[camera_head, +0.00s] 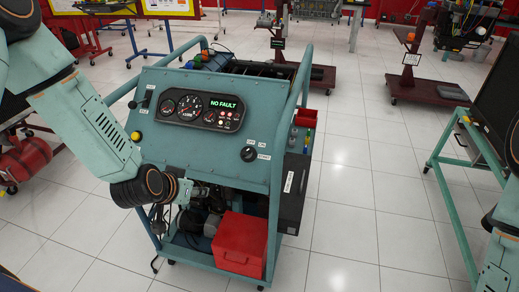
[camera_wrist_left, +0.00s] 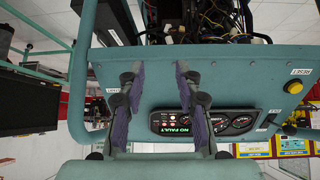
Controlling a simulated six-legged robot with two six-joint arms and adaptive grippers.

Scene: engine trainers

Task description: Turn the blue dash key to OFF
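The teal engine trainer's dash panel (camera_head: 210,115) carries gauges and a green "NO FAULT" display (camera_head: 226,105). A round dark key switch (camera_head: 248,154) sits at its lower right, with small OFF, ON and START labels around it. I cannot make out a blue key or its angle. My left arm reaches down to the panel's lower left edge; its gripper is hard to see there against the engine. In the left wrist view my left gripper (camera_wrist_left: 158,70) is open, nothing between its purple-padded fingers. The key is not clear there, perhaps behind a finger. My right gripper is not in view.
A teal tube frame (camera_head: 300,75) rises beside the panel. A red box (camera_head: 240,244) sits low on the cart. A yellow button (camera_head: 136,135) is at the panel's left. A teal stand (camera_head: 455,170) is at right; tiled floor (camera_head: 350,220) between is clear.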

